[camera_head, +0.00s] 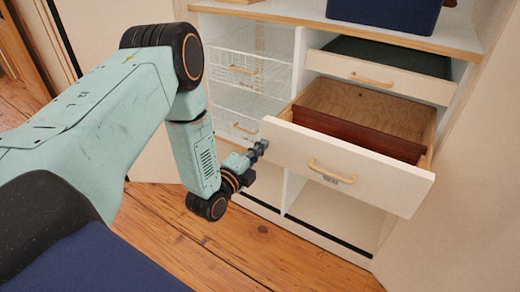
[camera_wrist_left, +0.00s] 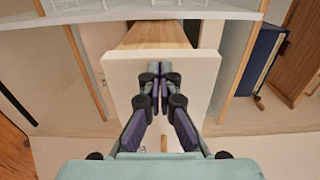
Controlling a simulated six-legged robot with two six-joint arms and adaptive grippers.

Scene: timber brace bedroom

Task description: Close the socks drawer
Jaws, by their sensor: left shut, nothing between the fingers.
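The open drawer's white front (camera_head: 375,178) stands pulled well out of the cabinet on the right side, with a curved wooden handle (camera_head: 332,172) and a small label under it that is too small to read. Inside it is a reddish-brown divider (camera_head: 360,134). My left gripper (camera_head: 258,150) is shut and empty at the left end of the drawer front, away from the handle. In the left wrist view the shut fingertips (camera_wrist_left: 160,70) overlap the white front (camera_wrist_left: 122,75); I cannot tell whether they touch it. My right gripper is not in view.
Above is another drawer (camera_head: 385,80) with a dark green inside, slightly out. Wire baskets (camera_head: 240,70) sit in the left column. A dark blue box (camera_head: 385,12) stands on the cabinet top (camera_head: 300,14). The wooden floor (camera_head: 190,235) in front is clear.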

